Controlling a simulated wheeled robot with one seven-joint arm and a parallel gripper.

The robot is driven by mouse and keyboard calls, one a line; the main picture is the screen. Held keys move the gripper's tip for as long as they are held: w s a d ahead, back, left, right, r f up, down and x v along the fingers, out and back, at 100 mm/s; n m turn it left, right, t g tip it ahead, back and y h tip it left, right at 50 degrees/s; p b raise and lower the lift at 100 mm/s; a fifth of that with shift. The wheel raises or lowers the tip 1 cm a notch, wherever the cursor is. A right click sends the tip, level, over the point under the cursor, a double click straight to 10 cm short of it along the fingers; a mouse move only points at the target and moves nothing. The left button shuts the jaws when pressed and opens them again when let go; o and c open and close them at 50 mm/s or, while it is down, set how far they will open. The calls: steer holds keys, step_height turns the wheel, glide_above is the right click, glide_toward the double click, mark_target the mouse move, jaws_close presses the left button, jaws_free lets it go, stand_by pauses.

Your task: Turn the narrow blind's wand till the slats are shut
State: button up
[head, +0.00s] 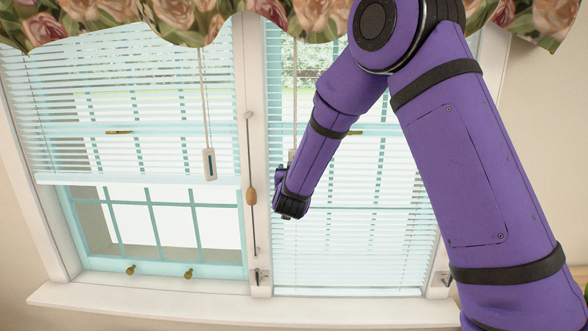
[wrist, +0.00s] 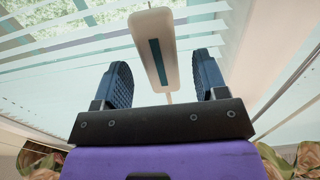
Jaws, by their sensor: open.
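The narrow blind (head: 350,235) hangs on the right in the head view, partly behind my arm. Its slats show gaps with light between them. A thin pull with a white handle (head: 292,155) hangs before it, mostly hidden by my arm. In the wrist view a white handle with a blue strip (wrist: 153,45) shows large, between and beyond the fingertips; contact is not visible. My gripper (head: 290,207) is open, in front of the narrow blind near its left edge; its two blue fingers (wrist: 164,65) stand apart in the wrist view. I cannot tell whether this handle is the wand.
A wider blind (head: 110,110) hangs on the left, partly raised, with its own white handle (head: 209,165). A thin rod with a wooden grip (head: 251,196) runs down the post between the windows. The sill (head: 180,303) is clear. A floral valance (head: 170,20) hangs above.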

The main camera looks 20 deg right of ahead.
steer(key=shift+x, duration=1.65)
steer(key=c, duration=0.9)
steer(key=shift+d+n+y, duration=0.15)
steer(key=shift+n+y, duration=0.15)
steer(key=shift+y, duration=0.2)
steer(key=n+y, duration=0.3)
steer(key=y, duration=0.1)
steer(key=n+y, duration=0.3)
steer(key=y, duration=0.2)
steer(key=shift+d, duration=0.1)
steer(key=n+g+y, duration=0.2)
steer(key=n+y, duration=0.2)
steer(key=y, duration=0.2)
steer(key=shift+n+g+y, duration=1.7)
steer(key=shift+g+y, duration=0.2)
steer(key=shift+g, duration=0.2)
steer(key=shift+a, duration=0.2)
